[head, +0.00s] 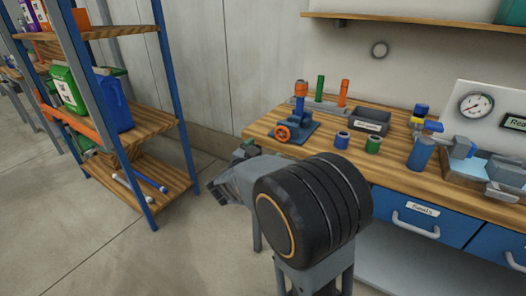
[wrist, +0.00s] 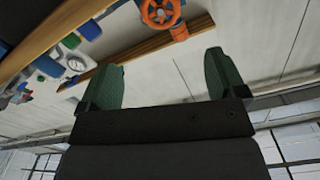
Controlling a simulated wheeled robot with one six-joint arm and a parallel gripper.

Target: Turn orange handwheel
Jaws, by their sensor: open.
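The orange handwheel (head: 281,133) sits on the front of a blue valve stand (head: 298,128) near the left end of the wooden bench. It also shows at the top of the wrist view (wrist: 163,12), beyond and between my fingertips, cut off by the picture's edge. My gripper (wrist: 160,78) is open, its two green-padded fingers wide apart with nothing between them. It is apart from the handwheel.
The bench (head: 258,128) also holds a dark bin (head: 371,121), a blue jar (head: 342,140), a green jar (head: 373,145) and a pressure gauge (head: 475,105). Green and orange cylinders stand behind the valve. A shelf rack (head: 160,190) stands left, with open floor between.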

